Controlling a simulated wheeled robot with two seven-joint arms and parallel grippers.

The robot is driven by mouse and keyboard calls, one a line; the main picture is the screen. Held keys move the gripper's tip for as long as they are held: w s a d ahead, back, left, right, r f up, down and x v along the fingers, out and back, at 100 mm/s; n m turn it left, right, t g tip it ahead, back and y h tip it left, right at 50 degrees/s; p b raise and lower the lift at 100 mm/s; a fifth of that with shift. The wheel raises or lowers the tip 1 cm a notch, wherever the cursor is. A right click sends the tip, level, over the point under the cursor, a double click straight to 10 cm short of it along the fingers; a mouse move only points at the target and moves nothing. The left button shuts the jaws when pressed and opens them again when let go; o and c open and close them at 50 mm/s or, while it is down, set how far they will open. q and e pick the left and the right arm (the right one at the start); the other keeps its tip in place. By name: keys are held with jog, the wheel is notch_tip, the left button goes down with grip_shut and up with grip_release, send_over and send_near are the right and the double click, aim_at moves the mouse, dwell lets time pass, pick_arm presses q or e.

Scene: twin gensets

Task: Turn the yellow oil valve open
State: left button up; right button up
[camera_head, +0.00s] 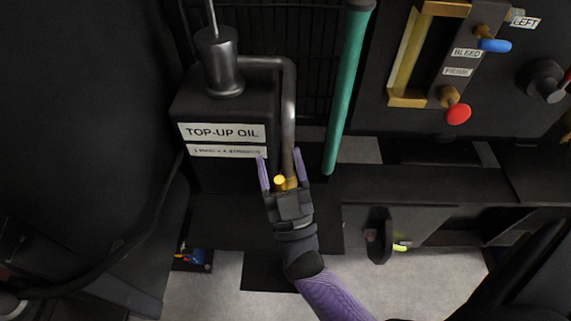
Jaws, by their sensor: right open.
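The yellow oil valve (281,182) shows as a small yellow knob at the lower end of a bent grey pipe (289,100). The pipe comes from the black box labelled TOP-UP OIL (222,131). My right gripper (281,168) is open, with one purple finger on each side of the yellow valve and the pipe's end. I cannot tell whether either finger touches the valve. The gripper's dark palm hides what lies just below the knob. My left gripper is not in view.
A green pole (346,90) stands just right of the pipe. A panel at the upper right carries a blue BLEED handle (494,45) and a red PRIME knob (458,114). A black lever (378,237) hangs under the ledge. The pale floor (440,275) shows at the lower right.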

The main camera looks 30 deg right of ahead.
jog(key=shift+m+t+h, duration=0.3)
jog(key=shift+t+h, duration=0.1)
jog(key=shift+h, duration=0.2)
notch_tip(320, 180, up, 4)
jog(key=shift+s+r, duration=0.15)
jog(key=shift+r, duration=0.05)
notch_tip(320, 180, down, 3)
jog(key=shift+f+n+g+y, duration=0.15)
jog(key=shift+n+g+y, duration=0.25)
jog(key=shift+n+y, duration=0.15)
jog(key=shift+f, duration=0.15)
pick_arm(q)
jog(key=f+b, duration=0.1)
jog(key=b, duration=0.1)
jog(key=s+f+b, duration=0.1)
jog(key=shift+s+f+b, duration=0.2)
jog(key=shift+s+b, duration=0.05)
jog(key=shift+b, duration=0.1)
pick_arm(e)
jog(key=d+v, duration=0.1)
jog(key=v, duration=1)
jog(key=shift+s+f, duration=0.25)
jog(key=shift+s, duration=0.2)
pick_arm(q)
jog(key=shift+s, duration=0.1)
